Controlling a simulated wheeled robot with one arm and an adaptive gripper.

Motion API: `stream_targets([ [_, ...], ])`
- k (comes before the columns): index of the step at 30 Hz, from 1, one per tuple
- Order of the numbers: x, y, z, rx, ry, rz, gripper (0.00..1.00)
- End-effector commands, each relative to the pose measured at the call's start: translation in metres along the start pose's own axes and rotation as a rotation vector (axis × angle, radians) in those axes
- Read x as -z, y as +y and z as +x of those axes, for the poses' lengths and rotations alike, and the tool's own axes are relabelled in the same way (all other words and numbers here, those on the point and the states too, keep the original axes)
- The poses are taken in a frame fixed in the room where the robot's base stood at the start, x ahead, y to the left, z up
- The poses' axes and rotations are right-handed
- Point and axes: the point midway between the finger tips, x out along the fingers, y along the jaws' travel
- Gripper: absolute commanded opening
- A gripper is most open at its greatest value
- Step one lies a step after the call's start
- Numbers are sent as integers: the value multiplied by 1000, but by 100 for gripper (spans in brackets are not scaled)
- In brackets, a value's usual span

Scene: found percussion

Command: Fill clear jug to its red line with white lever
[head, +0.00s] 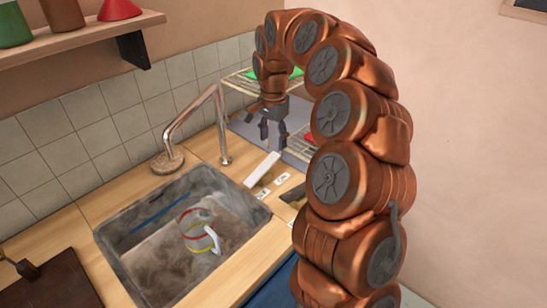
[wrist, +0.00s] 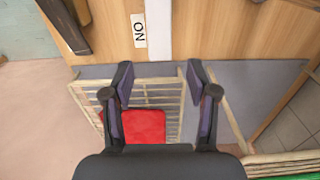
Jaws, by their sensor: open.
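The clear jug (head: 196,232) sits in the sink, with a red band, a yellow band and a white handle. I cannot make out a water level in it. The white lever (head: 262,168) lies at the sink's right, close to small labels; it also shows at the top of the wrist view (wrist: 158,32). My gripper (head: 272,127) is open and empty above the counter, beyond the lever. In the wrist view my gripper's fingertips (wrist: 160,78) are apart, just below the lever in the picture.
The copper tap (head: 190,127) arches behind the sink (head: 118,262); I see no water running. A dark lever-like piece (wrist: 66,22) is beside an "ON" label (wrist: 138,30). A wire rack (wrist: 172,95) holds a red item (wrist: 134,126). A dark board (head: 55,282) lies left.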

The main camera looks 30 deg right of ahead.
Motion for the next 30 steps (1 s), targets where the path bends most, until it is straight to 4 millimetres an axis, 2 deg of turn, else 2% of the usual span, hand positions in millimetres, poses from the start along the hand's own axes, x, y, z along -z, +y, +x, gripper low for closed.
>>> stream_targets([
  [16, -1, 0, 64, 0, -1, -4, 58],
  [21, -2, 0, 72, 0, -2, -4, 58],
  [28, -1, 0, 72, 1, -1, -4, 58],
  [30, -1, 0, 72, 1, -1, -4, 52],
])
